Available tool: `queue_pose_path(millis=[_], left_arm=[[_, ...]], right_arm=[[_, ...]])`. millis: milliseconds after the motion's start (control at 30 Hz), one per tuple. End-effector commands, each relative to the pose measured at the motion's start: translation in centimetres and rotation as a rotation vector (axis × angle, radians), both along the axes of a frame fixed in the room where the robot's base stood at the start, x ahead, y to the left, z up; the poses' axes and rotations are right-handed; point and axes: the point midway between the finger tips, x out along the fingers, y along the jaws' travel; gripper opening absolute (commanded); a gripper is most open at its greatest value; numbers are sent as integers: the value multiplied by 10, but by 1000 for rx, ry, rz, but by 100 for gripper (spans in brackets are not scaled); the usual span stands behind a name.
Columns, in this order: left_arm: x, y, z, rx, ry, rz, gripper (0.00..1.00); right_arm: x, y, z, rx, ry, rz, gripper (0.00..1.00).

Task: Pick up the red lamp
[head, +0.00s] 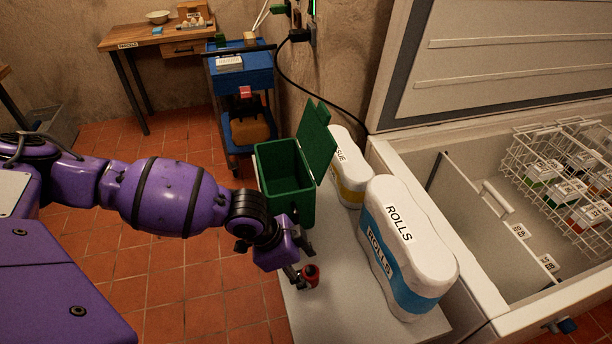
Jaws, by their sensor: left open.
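A small red object with a dark round opening, apparently the red lamp (311,279), is on the grey table top (345,318) near its left edge. My left gripper (298,277) reaches in from the left, pointing down at the lamp's left side. Its fingers are open and right beside the lamp; I cannot tell whether they touch it. Part of the lamp may be hidden by the fingers. My right gripper is not in view.
An open green bin (284,176) stands behind the gripper. A "ROLLS" pack (400,247) and a "SUE" pack (348,170) stand to the right. An open chest freezer (480,230) with a wire basket is farther right. A blue cart (240,78) stands at the back.

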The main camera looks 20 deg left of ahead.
Motion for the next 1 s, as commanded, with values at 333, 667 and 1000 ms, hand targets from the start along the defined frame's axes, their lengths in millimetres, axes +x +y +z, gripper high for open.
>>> queue_pose_path(millis=[333, 667, 1000], left_arm=[[6, -13, -27, -1, -4, 0, 52], [6, -13, -27, -2, -3, 0, 28], [6, -13, -27, -2, -3, 0, 4]], right_arm=[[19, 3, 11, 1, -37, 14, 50], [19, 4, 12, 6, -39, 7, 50], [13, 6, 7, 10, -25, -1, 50]])
